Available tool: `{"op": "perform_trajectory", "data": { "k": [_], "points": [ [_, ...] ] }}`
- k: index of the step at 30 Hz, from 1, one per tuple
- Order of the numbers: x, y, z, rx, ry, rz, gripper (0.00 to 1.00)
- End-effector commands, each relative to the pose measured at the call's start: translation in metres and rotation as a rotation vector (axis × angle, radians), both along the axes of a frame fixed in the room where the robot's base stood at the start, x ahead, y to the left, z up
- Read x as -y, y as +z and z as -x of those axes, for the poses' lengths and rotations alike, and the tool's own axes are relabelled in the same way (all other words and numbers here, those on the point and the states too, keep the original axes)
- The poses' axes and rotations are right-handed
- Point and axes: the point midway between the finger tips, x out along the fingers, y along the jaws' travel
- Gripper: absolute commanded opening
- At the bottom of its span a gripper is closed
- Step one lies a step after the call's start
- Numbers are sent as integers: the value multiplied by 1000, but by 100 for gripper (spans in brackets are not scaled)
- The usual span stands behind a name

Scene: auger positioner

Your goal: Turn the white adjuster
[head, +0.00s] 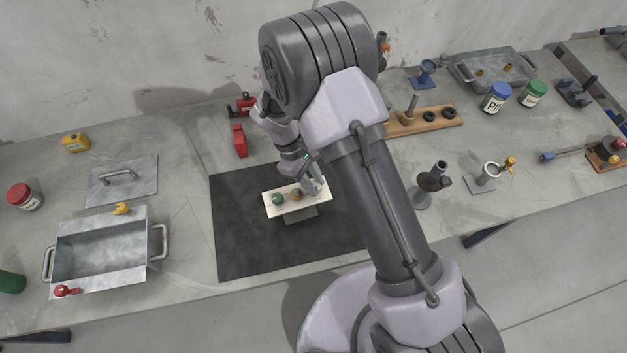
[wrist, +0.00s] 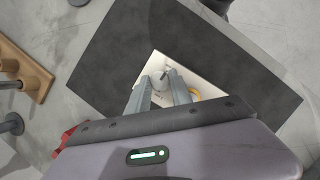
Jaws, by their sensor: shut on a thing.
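A cream panel (head: 297,207) stands on a grey stand on the black mat (head: 240,247). A green adjuster (head: 278,199) is at its left and a yellow one (head: 296,194) near its middle. My gripper (head: 316,186) is at the panel's right end. In the wrist view, my gripper (wrist: 162,82) is shut on the white adjuster (wrist: 162,76), a round knob with a dark mark on top. The fingers hide its sides, and in the head view it is largely hidden. Part of the yellow adjuster (wrist: 194,94) shows beside the right finger.
A metal bin (head: 100,252), a lid with a handle (head: 122,180) and several small items stand left. A wooden rack (head: 425,121), jars and metal fixtures stand right. A red object (head: 240,140) stands behind the mat. The mat around the panel is clear.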

Motion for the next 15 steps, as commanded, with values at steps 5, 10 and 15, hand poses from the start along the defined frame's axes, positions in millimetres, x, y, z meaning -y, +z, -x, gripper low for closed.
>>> {"op": "perform_trajectory", "data": {
  "k": [5,10,15],
  "points": [
    [0,0,0,-1,-1,1,46],
    [0,0,0,0,-1,0,48],
    [-1,2,0,0,-1,0,48]
  ]
}}
